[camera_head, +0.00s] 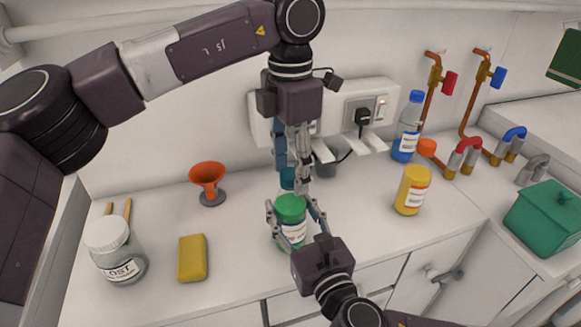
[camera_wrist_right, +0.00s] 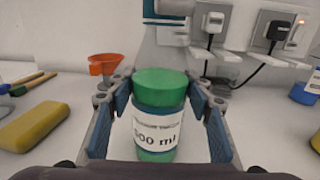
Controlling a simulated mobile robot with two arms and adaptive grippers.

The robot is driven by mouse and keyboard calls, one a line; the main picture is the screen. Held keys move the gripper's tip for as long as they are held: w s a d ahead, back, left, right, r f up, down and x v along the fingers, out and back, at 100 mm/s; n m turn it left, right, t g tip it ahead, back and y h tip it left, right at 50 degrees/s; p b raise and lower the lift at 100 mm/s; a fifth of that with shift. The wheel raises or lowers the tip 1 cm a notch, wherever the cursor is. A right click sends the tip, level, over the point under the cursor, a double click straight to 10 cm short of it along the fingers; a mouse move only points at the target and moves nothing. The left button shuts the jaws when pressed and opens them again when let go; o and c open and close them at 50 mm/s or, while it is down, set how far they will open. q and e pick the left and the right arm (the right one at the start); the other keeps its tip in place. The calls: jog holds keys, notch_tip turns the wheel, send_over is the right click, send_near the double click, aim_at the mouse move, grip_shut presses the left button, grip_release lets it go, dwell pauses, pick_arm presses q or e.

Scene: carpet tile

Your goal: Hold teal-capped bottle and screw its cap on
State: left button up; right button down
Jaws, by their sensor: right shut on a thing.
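A bottle with a green-teal cap (camera_head: 290,207) and a white label stands upright at the counter's front middle. In the right wrist view its cap (camera_wrist_right: 161,84) sits on top of the body, above the label (camera_wrist_right: 158,130); I cannot tell how tightly. My right gripper (camera_head: 293,222) is shut on the bottle body, one finger on each side below the cap. My left gripper (camera_head: 298,178) points down just above and behind the cap, its fingers close together. Whether they are fully shut is unclear.
An orange funnel (camera_head: 208,178), yellow sponge (camera_head: 192,258) and white-lidded jar (camera_head: 117,257) lie left. A yellow bottle (camera_head: 412,190) and blue-capped bottle (camera_head: 407,128) stand right. A socket panel (camera_head: 365,105) is behind.

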pick_arm(q)
notch_tip(320, 180, up, 12)
dwell(0.7)
pick_arm(e)
jog(key=c, duration=0.9)
grip_release()
jog(key=shift+s, duration=0.1)
jog(key=v, duration=1.1)
jog(key=shift+s+d, duration=0.2)
jog(key=shift+s, duration=0.15)
